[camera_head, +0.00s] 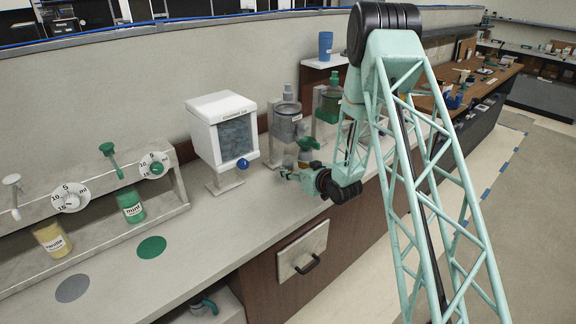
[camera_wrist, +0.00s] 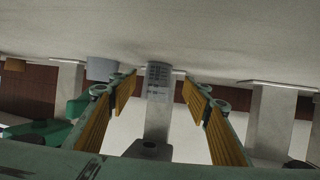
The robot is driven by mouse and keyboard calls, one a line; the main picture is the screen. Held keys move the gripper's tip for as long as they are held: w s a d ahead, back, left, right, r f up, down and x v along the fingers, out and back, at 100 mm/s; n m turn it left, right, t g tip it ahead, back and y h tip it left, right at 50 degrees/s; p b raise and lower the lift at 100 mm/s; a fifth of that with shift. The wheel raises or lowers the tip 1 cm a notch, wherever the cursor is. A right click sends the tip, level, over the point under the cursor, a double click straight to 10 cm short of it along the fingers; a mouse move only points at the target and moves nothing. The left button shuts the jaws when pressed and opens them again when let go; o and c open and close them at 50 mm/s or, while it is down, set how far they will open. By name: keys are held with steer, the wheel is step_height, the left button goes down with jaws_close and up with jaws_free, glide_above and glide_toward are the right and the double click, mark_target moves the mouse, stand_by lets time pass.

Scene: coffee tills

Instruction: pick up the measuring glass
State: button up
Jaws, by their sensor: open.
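A small clear, grey-looking vessel with dark scale marks (camera_wrist: 158,80) shows in the wrist view, centred between and beyond the fingertips; it looks like the measuring glass. A pale upright strip lies behind it. My gripper (camera_wrist: 160,92) has its two orange-padded fingers spread wide on either side, with nothing between the pads. In the head view my gripper (camera_head: 288,175) is low over the counter, in front of the dispensers. I cannot make out the glass clearly there.
The counter (camera_head: 215,215) carries a white dispenser box (camera_head: 222,130) with a blue knob, left of my gripper. A grey-filled dispenser (camera_head: 287,122) and a green-filled dispenser (camera_head: 328,103) stand behind it. Mint (camera_head: 131,207) and yellow (camera_head: 53,240) containers stand at left.

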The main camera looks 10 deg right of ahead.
mark_target(291, 166)
stand_by(0.3)
steer(key=shift+x, duration=2.6)
steer(key=shift+d, duration=0.1)
steer(key=shift+c, duration=0.7)
steer(key=shift+r, duration=0.1)
steer(key=c, duration=0.9)
